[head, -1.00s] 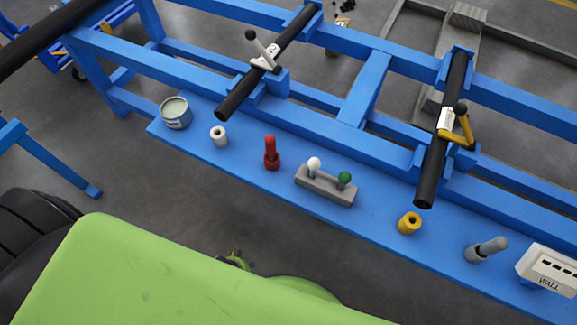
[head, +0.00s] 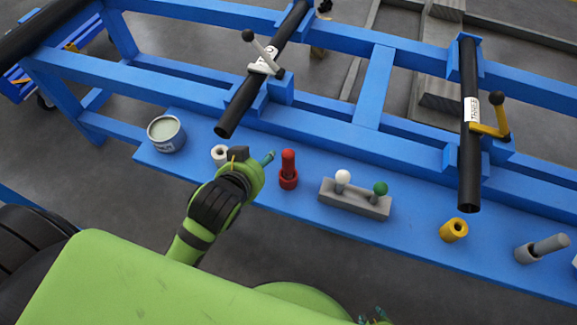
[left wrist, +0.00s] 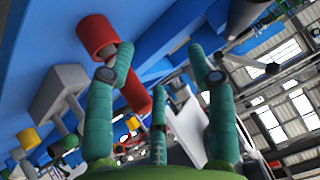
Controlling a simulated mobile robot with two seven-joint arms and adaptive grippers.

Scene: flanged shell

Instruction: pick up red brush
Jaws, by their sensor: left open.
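The red brush (head: 288,169) stands upright on the blue shelf, its narrow handle rising from a wider red base. My left gripper (head: 268,158) is open and empty just left of it, with fingers pointing toward it and a small gap visible. In the left wrist view, the red brush (left wrist: 97,36) is tilted across the picture, beyond the spread teal fingers and partly hidden by them. A bit of what looks like my right gripper (head: 376,317) shows at the bottom edge; its jaws are unclear.
A white ring (head: 220,153) is beside my left wrist, partly hidden. A grey holder (head: 355,203) with white and green knobs stands right of the brush. A can (head: 166,135), a yellow ring (head: 454,230) and a grey cylinder (head: 543,248) are on the shelf. Black pipes (head: 240,106) overhang it.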

